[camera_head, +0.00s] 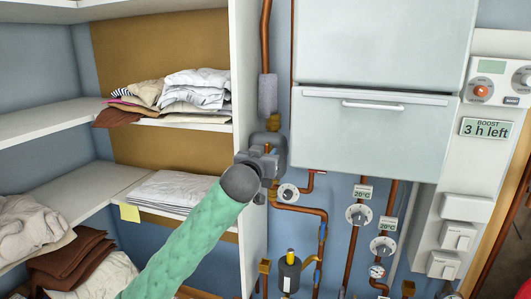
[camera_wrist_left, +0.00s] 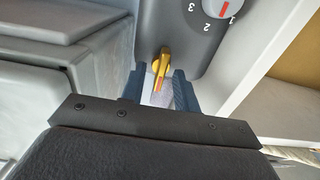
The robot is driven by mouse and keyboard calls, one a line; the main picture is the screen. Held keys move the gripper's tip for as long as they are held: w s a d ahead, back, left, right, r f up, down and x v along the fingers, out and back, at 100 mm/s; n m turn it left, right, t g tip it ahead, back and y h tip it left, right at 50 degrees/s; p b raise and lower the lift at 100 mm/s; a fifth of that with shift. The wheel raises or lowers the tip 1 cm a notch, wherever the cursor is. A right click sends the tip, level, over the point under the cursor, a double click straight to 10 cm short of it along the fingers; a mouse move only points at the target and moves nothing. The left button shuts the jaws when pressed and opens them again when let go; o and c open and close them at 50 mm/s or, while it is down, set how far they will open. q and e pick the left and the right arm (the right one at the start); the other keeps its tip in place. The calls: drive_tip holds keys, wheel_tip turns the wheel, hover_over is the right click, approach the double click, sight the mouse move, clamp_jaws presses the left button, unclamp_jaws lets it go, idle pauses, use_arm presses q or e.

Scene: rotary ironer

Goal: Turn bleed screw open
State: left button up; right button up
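A gold knob (camera_wrist_left: 160,65) with a narrow lever and a red-orange mark sits on the lower edge of a dark grey housing in the left wrist view; it looks like the bleed screw. The housing, a grey pump body (camera_head: 270,140), is on the pipe beside the shelf wall in the head view. My left gripper (camera_wrist_left: 158,84) has its two dark fingers on either side of the knob's lever, with a visible gap between them. In the head view my left gripper (camera_head: 263,167) is at the pump, and the knob is hidden there. My right gripper is not in view.
A white dial (camera_wrist_left: 216,5) with numbers is on the housing. A shelf wall (camera_head: 248,70) stands just left of the pump. A round white dial (camera_head: 288,193), copper pipes (camera_head: 323,235) and a black cylinder with a yellow top (camera_head: 289,275) are nearby. A white cabinet (camera_head: 375,130) is to the right.

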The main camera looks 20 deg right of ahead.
use_arm(q)
drive_tip(key=shift+s+a+r, duration=0.1)
clamp_jaws()
